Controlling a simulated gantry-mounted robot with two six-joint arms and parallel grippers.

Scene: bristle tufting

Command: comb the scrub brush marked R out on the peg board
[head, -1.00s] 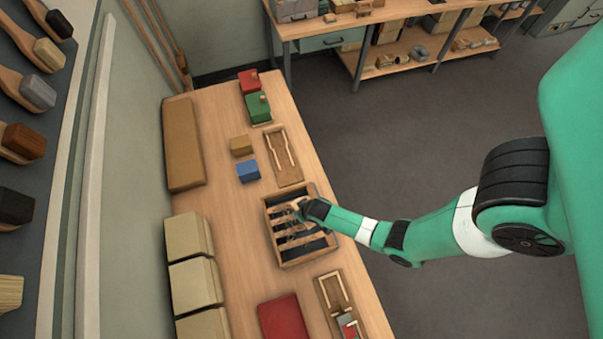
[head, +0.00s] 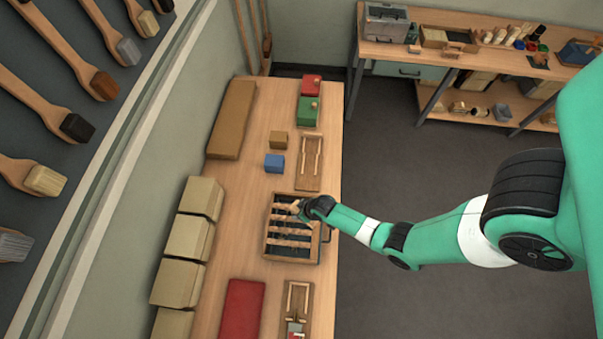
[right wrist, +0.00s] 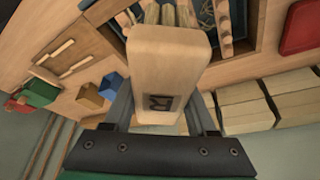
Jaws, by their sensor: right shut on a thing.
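The scrub brush marked R (right wrist: 163,65) is a pale wooden block with a dark R on its face, seen close up in the right wrist view. My right gripper (right wrist: 160,108) is shut on it, a finger on each side. In the head view my right gripper (head: 308,207) is over the upper right part of a wooden tray (head: 266,240) with pale bars over dark slots. The brush's bristle end is over the tray in the wrist view; I cannot tell whether it touches. I cannot make out pegs clearly. My left gripper is not in view.
Boards with pale strips lie above (head: 311,165) and below (head: 297,300) the tray. A blue block (head: 274,164), a tan block (head: 278,140), green (head: 308,112) and red boxes (head: 311,85), a red mat (head: 242,308) and several cardboard-coloured boxes (head: 187,238) surround it.

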